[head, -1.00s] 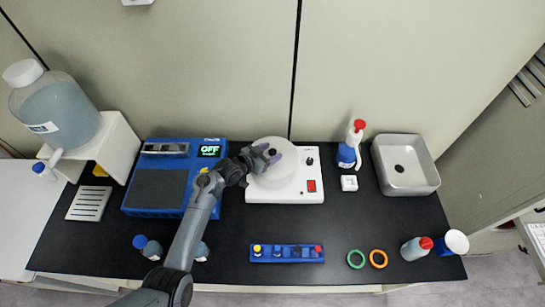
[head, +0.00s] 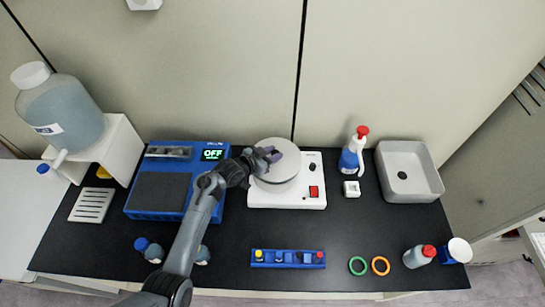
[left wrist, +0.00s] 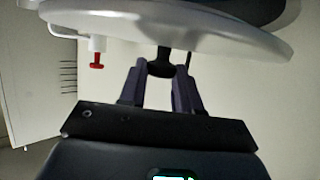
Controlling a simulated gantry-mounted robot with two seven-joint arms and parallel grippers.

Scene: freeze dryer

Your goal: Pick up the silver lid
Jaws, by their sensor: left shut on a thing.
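The silver lid (head: 287,158) is a round pale disc over the white device (head: 307,200) at the middle back of the bench. My left gripper (head: 272,154) reaches in from the left and is at the top of the lid. In the left wrist view, my left gripper's fingers (left wrist: 162,78) are shut on the black knob (left wrist: 160,64) of the lid (left wrist: 200,38). Whether the lid is clear of the device cannot be told. My right gripper is not in view.
A blue device (head: 158,192) with an OFF display lies under my left arm. A spray bottle (head: 353,151) and a grey basin (head: 433,160) stand to the right. A blue rack (head: 288,265), a green ring (head: 358,265) and an orange ring (head: 380,265) lie near the front edge.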

